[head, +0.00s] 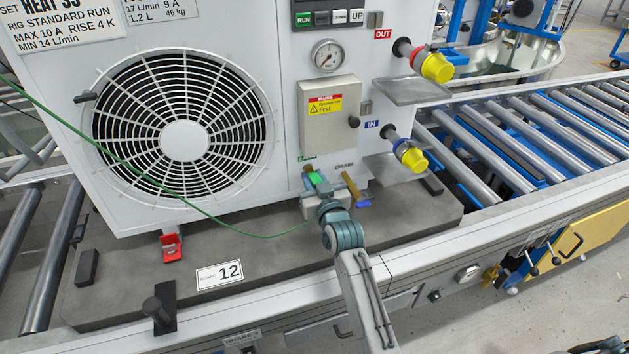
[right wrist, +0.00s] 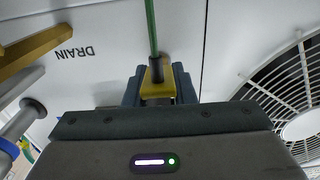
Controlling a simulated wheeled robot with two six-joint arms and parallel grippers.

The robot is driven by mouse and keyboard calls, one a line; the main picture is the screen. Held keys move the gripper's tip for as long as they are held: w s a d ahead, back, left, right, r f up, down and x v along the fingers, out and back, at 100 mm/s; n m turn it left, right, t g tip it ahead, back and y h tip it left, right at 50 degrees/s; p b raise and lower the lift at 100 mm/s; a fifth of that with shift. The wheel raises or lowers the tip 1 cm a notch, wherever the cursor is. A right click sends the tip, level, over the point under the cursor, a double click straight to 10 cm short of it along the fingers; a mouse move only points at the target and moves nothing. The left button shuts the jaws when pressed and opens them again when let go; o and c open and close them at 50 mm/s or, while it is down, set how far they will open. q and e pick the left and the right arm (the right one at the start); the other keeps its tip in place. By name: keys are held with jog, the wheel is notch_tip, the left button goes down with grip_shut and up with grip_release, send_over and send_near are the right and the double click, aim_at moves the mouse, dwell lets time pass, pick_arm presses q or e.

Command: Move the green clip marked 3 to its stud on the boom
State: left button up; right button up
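The green clip (head: 313,178) shows as a small green patch low on the front of the white unit, left of the drain valve. Its number is not readable. In the right wrist view, a green lead with a black sleeve runs into a yellow part of the clip (right wrist: 156,72) between the fingers. My right gripper (head: 318,185) comes in from below and appears shut on the clip; in the right wrist view its blue-grey fingers (right wrist: 158,88) flank it closely. The clip's far end is hidden. My left gripper is not in view. I cannot make out the boom or its stud.
The brass drain valve (head: 350,186) with a blue end stands close right of my gripper. The green lead (head: 165,190) hangs across the fan grille (head: 185,140). Metal shelves (head: 395,168) and yellow-capped ports (head: 412,160) stick out at right. A roller conveyor (head: 530,140) lies beyond.

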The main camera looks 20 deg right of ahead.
grip_shut()
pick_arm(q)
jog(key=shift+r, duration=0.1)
pick_arm(e)
jog(key=shift+s, duration=0.15)
jog(key=shift+s+r+p, duration=0.1)
jog(key=shift+s+p, duration=0.55)
jog(key=shift+s, duration=0.2)
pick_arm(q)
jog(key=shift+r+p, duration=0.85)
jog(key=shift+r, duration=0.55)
pick_arm(e)
jog(key=shift+s+d, duration=0.1)
jog(key=shift+s, duration=1.95)
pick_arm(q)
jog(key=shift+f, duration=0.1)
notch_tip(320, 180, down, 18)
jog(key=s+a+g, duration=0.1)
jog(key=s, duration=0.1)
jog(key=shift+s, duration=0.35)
pick_arm(e)
jog(key=s+d+r, duration=0.1)
jog(key=s+r, duration=0.1)
jog(key=s, duration=1.4)
jog(key=shift+s+r+h, duration=0.15)
jog(key=shift+s+h, duration=0.15)
jog(key=shift+s, duration=0.05)
